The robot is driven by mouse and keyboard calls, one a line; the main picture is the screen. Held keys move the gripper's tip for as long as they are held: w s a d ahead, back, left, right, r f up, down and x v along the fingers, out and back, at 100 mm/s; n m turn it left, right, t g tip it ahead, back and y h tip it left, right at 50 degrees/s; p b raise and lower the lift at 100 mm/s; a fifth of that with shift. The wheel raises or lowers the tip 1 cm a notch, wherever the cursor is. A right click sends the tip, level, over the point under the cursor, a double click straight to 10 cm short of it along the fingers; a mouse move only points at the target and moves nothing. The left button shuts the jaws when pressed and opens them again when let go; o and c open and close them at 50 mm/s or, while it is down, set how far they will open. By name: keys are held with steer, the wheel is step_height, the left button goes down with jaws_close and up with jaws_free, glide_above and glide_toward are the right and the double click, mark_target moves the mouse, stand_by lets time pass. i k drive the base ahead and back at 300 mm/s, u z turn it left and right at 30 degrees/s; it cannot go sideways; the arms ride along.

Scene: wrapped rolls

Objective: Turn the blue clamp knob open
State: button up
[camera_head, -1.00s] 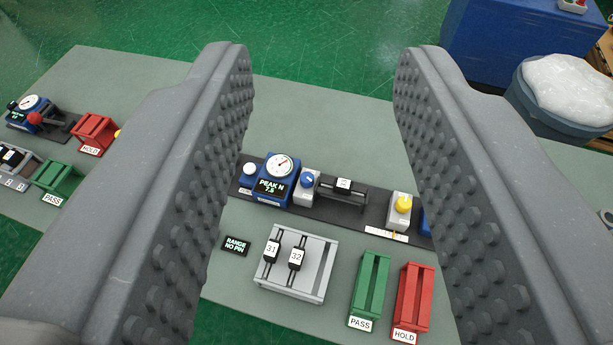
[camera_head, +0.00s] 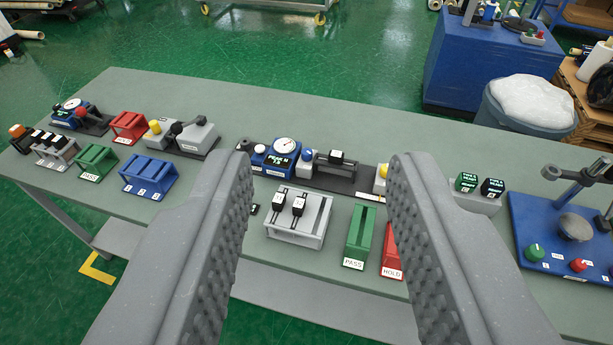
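The blue clamp knob (camera_head: 307,156) sits on a small light-grey block beside the blue gauge unit (camera_head: 281,155), whose display reads PEAK N 7.5. The knob lies in the gap between my fingers in the picture, farther off on the bench. A dark clamp fixture (camera_head: 336,164) is just right of the knob. A yellow knob (camera_head: 382,172) is partly hidden by my right finger. I cannot tell the knob's turn position.
On the grey bench (camera_head: 330,105) stand a grey rack (camera_head: 297,228) with two black pieces, a green PASS rack (camera_head: 359,234) and a red HOLD rack (camera_head: 391,262). A blue stand (camera_head: 560,240) is at right. The bench's back strip is clear.

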mark_target(306, 152)
steer(key=z, duration=0.4)
steer(key=k, duration=0.15)
steer(key=u, duration=1.05)
steer(key=i, duration=1.8)
steer(key=z, duration=0.75)
